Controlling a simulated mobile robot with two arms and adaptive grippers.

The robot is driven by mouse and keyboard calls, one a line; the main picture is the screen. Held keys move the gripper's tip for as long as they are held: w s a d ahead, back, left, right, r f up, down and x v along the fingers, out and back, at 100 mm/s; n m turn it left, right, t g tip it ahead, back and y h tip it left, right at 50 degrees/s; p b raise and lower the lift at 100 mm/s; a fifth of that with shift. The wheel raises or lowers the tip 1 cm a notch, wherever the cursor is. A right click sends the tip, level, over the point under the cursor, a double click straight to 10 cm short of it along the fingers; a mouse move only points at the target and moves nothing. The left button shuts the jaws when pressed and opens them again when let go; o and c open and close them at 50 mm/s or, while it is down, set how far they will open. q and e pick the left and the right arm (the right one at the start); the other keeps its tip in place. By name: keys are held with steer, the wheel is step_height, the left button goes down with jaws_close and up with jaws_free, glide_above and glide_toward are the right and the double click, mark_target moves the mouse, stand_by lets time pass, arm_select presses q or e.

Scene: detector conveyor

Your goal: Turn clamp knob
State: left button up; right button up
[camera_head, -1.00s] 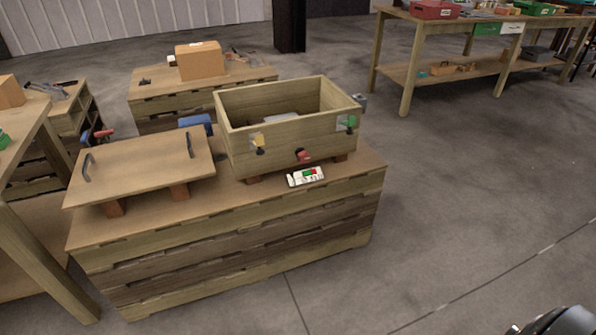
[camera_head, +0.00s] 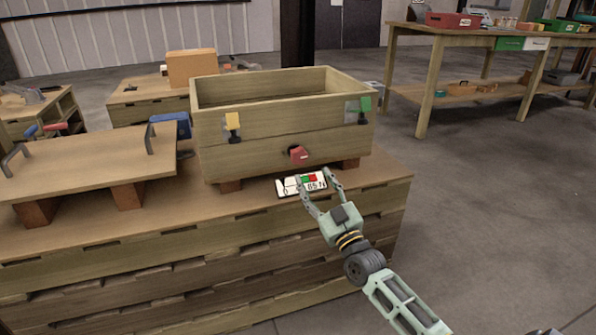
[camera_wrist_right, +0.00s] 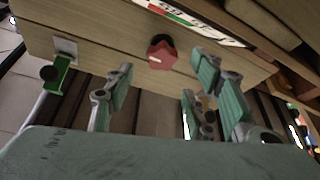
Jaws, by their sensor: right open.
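A red lobed knob (camera_head: 298,153) sits on the lower front of the wooden box (camera_head: 285,119); I take it to be the clamp knob. My right gripper (camera_head: 313,178) is open and empty in front of the box, its fingers pointing at the front wall. In the head view its fingertips are just below the knob, over the white label panel (camera_head: 300,184). In the right wrist view the knob (camera_wrist_right: 160,52) is beyond and between the open fingers (camera_wrist_right: 162,80), apart from them. My left gripper is not in view.
A yellow clamp (camera_head: 233,124) and a green clamp (camera_head: 364,108) sit on the box front. A wooden lid with two handles (camera_head: 90,168) lies on blocks at the left. A blue object (camera_head: 172,126) stands beside the box. Open floor lies at the right.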

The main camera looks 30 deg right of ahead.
mark_target(302, 158)
steer(key=b+x, duration=0.2)
steer(key=x, duration=0.5)
steer(key=shift+w+r, duration=0.25)
steer(key=shift+w, duration=0.05)
steer(key=c, duration=1.1)
